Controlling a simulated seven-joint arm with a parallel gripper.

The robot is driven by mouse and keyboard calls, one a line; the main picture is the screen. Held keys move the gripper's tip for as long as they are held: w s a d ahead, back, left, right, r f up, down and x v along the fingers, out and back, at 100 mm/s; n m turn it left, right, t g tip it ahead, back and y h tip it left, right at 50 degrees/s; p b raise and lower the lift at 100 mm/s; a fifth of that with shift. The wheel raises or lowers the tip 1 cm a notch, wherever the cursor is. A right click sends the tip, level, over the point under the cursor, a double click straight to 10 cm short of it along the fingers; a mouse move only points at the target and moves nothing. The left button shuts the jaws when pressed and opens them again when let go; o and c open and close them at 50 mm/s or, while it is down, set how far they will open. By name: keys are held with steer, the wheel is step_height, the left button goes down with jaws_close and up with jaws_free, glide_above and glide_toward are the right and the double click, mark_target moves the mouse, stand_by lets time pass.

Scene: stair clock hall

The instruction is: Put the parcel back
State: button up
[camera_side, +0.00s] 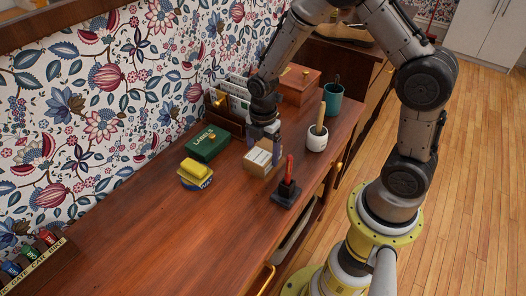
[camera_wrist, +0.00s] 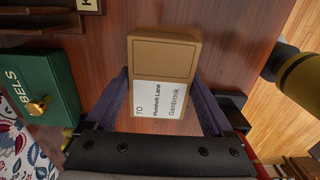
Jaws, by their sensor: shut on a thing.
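The parcel (camera_side: 258,163) is a small brown cardboard box with a white address label. In the wrist view the parcel (camera_wrist: 165,52) lies between my two fingers, its label reading "TO Plumbolt Lane Gainbrook". My gripper (camera_side: 264,140) comes down over it from above and is shut on its sides; the fingers of my gripper (camera_wrist: 164,108) also show in the wrist view. The parcel is at or just above the desk top; I cannot tell whether it touches. My gripper hides part of its top in the side view.
Close left are a green LABELS box (camera_side: 207,143) and a yellow item (camera_side: 196,168) on a blue tin. A red-handled stamp (camera_side: 288,184) and white pot (camera_side: 317,139) stand right. Behind are a letter rack (camera_side: 218,107), wooden box (camera_side: 300,85) and teal mug (camera_side: 333,99). The desk's front left (camera_side: 165,235) is clear.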

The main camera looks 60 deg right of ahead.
mark_target(263, 151)
steer(key=o, duration=1.3)
steer(key=shift+f, duration=0.1)
step_height(263, 151, up, 12)
steer(key=s+a+r+m+t, duration=0.1)
steer(key=s+r+m+t, duration=0.1)
steer(key=s+r+m, duration=0.4)
steer(key=s+r+m+t, duration=0.3)
steer(key=s+r+m, duration=0.3)
steer(key=s+m, duration=0.6)
steer(key=shift+s+a+r+t, duration=0.15)
steer(key=shift+a+r+t, duration=0.05)
steer(key=shift+a+t, duration=0.15)
